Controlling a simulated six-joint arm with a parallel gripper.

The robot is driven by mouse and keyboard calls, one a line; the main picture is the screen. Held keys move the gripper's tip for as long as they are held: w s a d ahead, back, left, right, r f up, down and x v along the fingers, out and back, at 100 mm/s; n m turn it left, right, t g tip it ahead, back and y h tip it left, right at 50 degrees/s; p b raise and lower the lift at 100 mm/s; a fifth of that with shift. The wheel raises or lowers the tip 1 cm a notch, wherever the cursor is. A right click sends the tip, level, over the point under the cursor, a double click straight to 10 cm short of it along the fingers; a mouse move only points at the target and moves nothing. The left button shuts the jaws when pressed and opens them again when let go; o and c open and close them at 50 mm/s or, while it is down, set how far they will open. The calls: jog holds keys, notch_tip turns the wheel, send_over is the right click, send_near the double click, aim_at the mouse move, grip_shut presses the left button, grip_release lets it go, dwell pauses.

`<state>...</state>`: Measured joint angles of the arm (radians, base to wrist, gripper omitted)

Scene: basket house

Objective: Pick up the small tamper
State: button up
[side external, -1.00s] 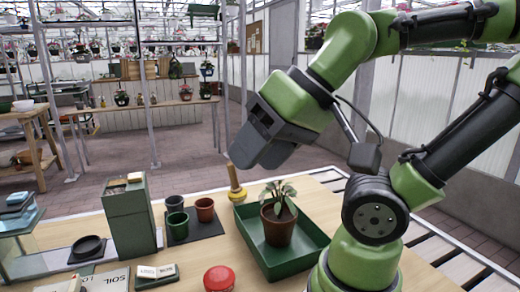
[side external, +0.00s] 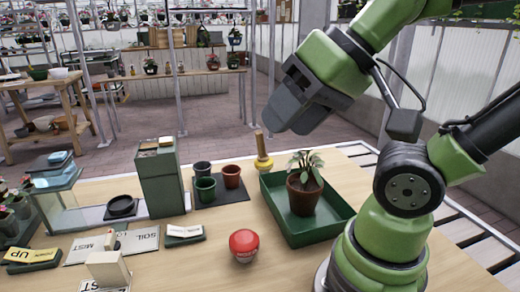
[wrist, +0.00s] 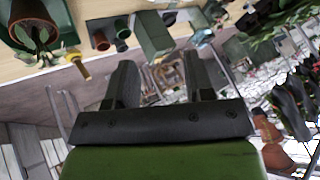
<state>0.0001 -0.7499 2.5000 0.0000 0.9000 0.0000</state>
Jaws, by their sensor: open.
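The small tamper (side external: 264,162) seems to be the yellow piece with a slim wooden handle. It stands upright at the back edge of the table, beside the green tray's back left corner. In the wrist view it shows at the upper left (wrist: 82,70), outside the space between my fingers. My gripper (side external: 280,120) is open and empty, above and to the right of the tamper in the side view, apart from it. Both fingers (wrist: 157,78) show spread in the wrist view, pointing out toward the room.
A green tray (side external: 277,218) holds a potted plant (side external: 304,195). Small pots (side external: 231,176) sit on a dark mat, left of the tamper, near a tall green box (side external: 162,182). A red round object (side external: 243,244) stands in front. Labelled cards and blocks lie at the front left.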

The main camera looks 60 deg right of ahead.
jog(key=shift+o, duration=0.5)
jog(key=m+g+h, duration=0.5)
jog(key=h, duration=0.2)
send_over(258, 132)
jog(key=s+a, duration=0.1)
jog(key=a, duration=0.2)
notch_tip(258, 132, down, 11)
jog(key=x, duration=0.5)
jog(key=shift+s+d, duration=0.1)
jog(key=shift+s, duration=0.05)
jog(key=x, duration=0.5)
jog(key=shift+s+f, duration=0.1)
jog(key=shift+f, duration=0.4)
jog(key=shift+c, duration=0.2)
